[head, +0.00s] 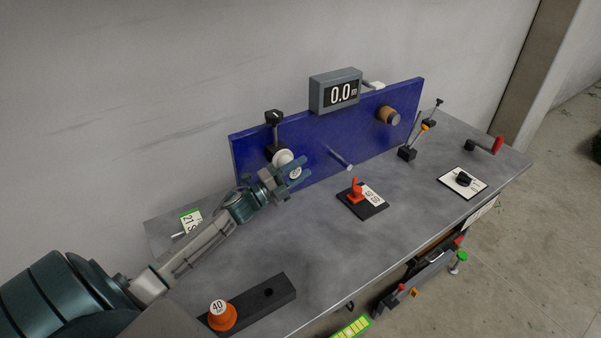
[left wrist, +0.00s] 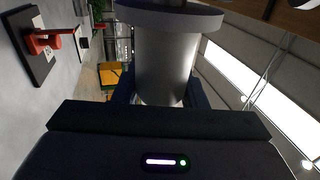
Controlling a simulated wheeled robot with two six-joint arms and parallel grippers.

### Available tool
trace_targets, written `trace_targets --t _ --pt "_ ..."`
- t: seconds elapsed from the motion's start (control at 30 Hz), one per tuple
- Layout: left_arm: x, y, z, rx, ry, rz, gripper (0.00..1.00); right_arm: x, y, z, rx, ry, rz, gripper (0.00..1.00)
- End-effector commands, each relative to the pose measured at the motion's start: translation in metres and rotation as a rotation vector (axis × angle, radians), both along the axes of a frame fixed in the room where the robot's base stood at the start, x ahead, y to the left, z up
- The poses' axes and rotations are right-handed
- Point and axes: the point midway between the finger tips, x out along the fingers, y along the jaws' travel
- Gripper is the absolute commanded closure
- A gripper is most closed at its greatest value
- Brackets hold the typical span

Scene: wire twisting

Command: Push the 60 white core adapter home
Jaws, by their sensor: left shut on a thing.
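The white core adapter (head: 283,158) shows as a pale disc with a small label reading 60, in front of the left part of the blue panel (head: 241,154). My left gripper (head: 299,178) is shut on it. In the left wrist view the adapter (left wrist: 165,55) is a pale cylinder with a wide flange at the top of the picture, between the dark jaws. The gripper and flange hide where the adapter meets the panel, so I cannot tell how far it sits on anything. My right gripper is not in view.
A black clamp (head: 274,118) stands above the adapter. A metal rod (head: 341,158) and a brown roll (head: 388,115) stick out from the panel. A red lever (head: 356,192) lies right of my gripper.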

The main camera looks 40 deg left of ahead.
Motion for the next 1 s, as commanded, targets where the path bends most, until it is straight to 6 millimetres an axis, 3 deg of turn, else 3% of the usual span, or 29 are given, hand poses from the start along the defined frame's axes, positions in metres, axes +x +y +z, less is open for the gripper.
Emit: trace_targets --t 0.2,0.23,0.33,0.37,0.73,1.0 --pt "0.002 0.005 0.000 0.000 -0.001 0.000 0.90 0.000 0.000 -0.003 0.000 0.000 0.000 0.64" --pt "0.002 0.005 0.000 0.000 -0.001 0.000 0.58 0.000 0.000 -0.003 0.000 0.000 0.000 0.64" --pt "0.002 0.005 0.001 0.000 -0.001 0.000 0.38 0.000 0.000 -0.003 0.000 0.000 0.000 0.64" --pt "0.002 0.005 0.000 0.000 0.000 0.000 0.36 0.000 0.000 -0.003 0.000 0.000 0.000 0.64" --pt "-0.002 0.007 -0.003 0.002 0.001 0.000 0.36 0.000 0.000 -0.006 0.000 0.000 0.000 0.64" --pt "-0.031 0.019 -0.014 0.003 0.004 -0.002 0.36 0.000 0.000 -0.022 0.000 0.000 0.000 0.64"
